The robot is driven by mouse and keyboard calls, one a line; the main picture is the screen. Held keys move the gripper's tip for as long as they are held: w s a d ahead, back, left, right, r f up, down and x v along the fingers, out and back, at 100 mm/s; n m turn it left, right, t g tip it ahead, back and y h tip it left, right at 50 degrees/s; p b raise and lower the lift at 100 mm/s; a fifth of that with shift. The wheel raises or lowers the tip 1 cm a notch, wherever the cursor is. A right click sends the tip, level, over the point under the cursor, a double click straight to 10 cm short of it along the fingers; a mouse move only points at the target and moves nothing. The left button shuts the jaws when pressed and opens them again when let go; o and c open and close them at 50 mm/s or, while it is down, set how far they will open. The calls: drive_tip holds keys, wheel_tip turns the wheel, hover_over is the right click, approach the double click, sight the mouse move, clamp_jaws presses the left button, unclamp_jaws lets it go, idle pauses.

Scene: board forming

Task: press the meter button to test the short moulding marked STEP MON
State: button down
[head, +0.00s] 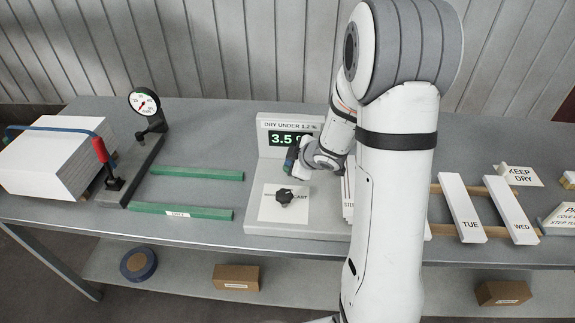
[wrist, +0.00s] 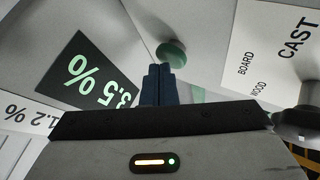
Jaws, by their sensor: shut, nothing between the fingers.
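The meter (head: 268,144) stands mid-table. Its display (head: 290,139) reads 3.5, under a label "DRY UNDER 1.2 %"; the wrist view shows "3.5 %" on the display (wrist: 88,70). A round green button (wrist: 172,52) shows in the wrist view just beyond my fingertips. My gripper (wrist: 158,70) is shut and empty, its dark blue fingers pointing at the button; I cannot tell whether they touch it. In the head view my gripper (head: 291,158) is in front of the display. A white piece lettered "STE" (head: 347,205) is mostly hidden behind my arm.
A black knob (head: 284,196) sits on the meter's card ending in "CAST". Boards marked TUE (head: 466,215) and WED (head: 510,212) lie on wooden rails at right. Green rails (head: 190,174), a dial press (head: 147,105) and a white stack (head: 60,160) are at left.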

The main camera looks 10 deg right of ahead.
drive_tip(key=shift+r+p, duration=0.6)
drive_tip(key=shift+r, duration=0.1)
wheel_tip(320, 180, up, 5)
drive_tip(key=p, duration=0.5)
drive_tip(key=shift+r, duration=0.1)
idle(0.4)
